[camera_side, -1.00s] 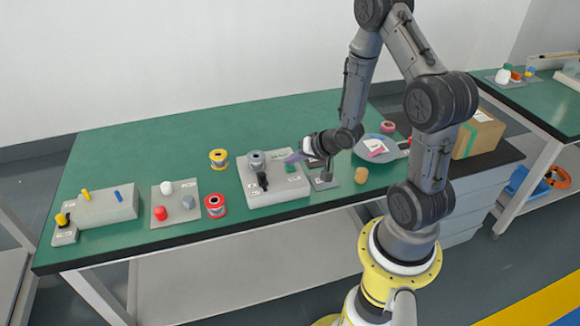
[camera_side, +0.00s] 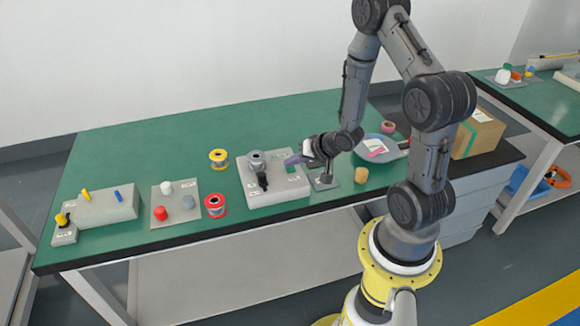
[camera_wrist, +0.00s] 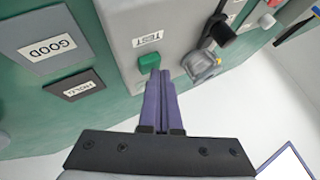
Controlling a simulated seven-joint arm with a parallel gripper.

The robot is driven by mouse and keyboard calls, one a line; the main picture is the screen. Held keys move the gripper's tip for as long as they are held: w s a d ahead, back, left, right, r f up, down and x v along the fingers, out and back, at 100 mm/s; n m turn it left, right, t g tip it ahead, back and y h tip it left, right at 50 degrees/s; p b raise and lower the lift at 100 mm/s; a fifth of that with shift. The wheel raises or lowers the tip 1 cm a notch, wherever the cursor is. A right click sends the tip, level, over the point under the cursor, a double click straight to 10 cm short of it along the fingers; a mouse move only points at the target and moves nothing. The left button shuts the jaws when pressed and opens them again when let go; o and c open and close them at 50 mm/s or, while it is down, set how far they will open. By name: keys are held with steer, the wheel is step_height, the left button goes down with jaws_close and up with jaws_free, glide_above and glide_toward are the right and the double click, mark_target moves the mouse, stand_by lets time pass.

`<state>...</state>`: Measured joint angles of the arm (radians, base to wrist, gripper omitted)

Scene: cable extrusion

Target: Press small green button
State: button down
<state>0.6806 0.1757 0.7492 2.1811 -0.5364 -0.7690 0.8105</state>
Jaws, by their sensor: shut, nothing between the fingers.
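The small green button (camera_wrist: 152,62) sits on the light grey box (camera_wrist: 125,20) beside a label in the wrist view. It also shows in the side view (camera_side: 292,169), on the right part of the box's top. My gripper (camera_wrist: 161,73) has long purple fingers that are closed together and empty. Their tips are at the button's near edge in the wrist view. In the side view, my gripper (camera_side: 288,161) points down-left at the box, close to the button. I cannot tell whether the tips touch it.
On the box, a grey spool (camera_side: 256,158) and a black lever (camera_side: 262,181) stand left of the button. Yellow (camera_side: 218,158) and red (camera_side: 215,205) spools lie further left. A plate with "GOOD" label (camera_wrist: 50,48) lies beside the box.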

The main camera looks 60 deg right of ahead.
mark_target(293, 169)
steer(key=shift+f, duration=0.2)
stand_by(0.4)
steer(key=shift+r, duration=0.9)
steer(key=shift+r, duration=2.55)
